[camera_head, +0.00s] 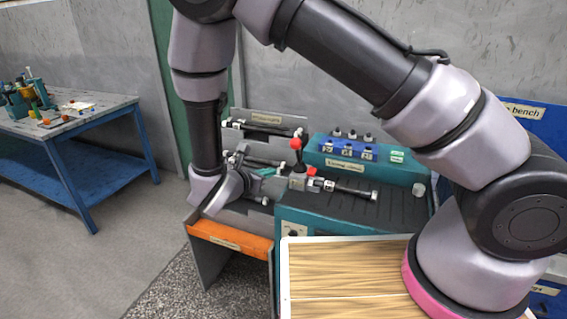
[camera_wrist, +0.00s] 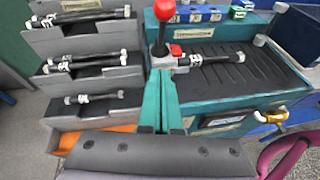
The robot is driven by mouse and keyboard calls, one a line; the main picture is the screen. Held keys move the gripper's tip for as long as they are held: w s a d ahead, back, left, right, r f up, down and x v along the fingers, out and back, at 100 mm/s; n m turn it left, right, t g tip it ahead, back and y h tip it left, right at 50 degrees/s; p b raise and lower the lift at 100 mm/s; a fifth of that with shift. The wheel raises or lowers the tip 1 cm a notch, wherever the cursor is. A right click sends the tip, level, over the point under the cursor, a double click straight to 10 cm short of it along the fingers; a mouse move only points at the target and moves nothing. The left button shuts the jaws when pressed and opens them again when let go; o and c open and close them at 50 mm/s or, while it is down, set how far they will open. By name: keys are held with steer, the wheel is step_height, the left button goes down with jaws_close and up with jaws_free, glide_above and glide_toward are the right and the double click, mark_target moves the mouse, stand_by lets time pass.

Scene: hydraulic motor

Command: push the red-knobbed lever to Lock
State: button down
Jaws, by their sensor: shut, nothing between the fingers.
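The red-knobbed lever (camera_head: 296,145) stands nearly upright on a grey fixture on the teal bench; in the wrist view its knob (camera_wrist: 164,10) tops a black shaft. A small red part (camera_wrist: 176,50) sits beside the lever's base. A motor with a black shaft (camera_head: 350,190) lies in the fixture. My gripper (camera_head: 275,172) is left of the lever, fingers pointing toward it. In the wrist view my gripper's teal fingers (camera_wrist: 161,76) are shut and empty, their tips overlapping the lever's base area; I cannot tell whether they touch. No Lock marking is readable.
A grey stepped rack (camera_wrist: 85,75) holding several black-shafted parts stands left of the bench (camera_wrist: 225,112). An orange bin (camera_head: 230,239) is below the rack. A blue socket block (camera_head: 347,148) is behind the fixture. A blue-legged table (camera_head: 75,125) stands far left.

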glide_toward(297, 156)
step_height(297, 156, down, 4)
steer(key=w, duration=0.2)
steer(key=w+d+r, duration=0.1)
steer(key=w+d, duration=0.1)
steer(key=w, duration=0.1)
steer(key=shift+d+r, duration=0.35)
steer(key=shift+r, duration=0.05)
steer(key=shift+r, duration=0.15)
